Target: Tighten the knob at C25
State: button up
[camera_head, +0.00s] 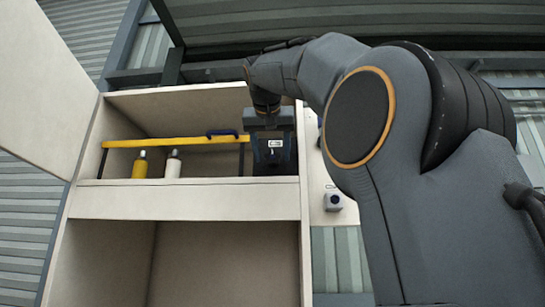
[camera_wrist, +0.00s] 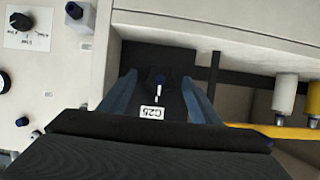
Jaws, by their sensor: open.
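A dark box (camera_head: 274,165) with a small white label stands at the right end of the cabinet shelf. In the wrist view the label (camera_wrist: 151,113) reads C25, and a small dark blue knob (camera_wrist: 159,79) with a white mark sits beside it on the box (camera_wrist: 150,58). My gripper (camera_wrist: 158,88) is open, its two blue-grey fingers apart on either side of the knob and label. I cannot tell whether either finger touches the knob. In the head view my gripper is over the upper part of the box and partly hides it.
A yellow bar (camera_head: 170,142) with a blue handle (camera_head: 222,133) spans the shelf left of the box. A yellow bottle (camera_head: 140,166) and a white bottle (camera_head: 173,166) stand near it. A side panel carries a black dial (camera_wrist: 21,22) and a grey block (camera_wrist: 80,16). The cabinet door (camera_head: 40,75) stands open.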

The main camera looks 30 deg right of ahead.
jog(key=v, duration=0.6)
jog(key=shift+s+b, duration=0.25)
jog(key=shift+b, duration=0.05)
jog(key=shift+a+r, duration=0.1)
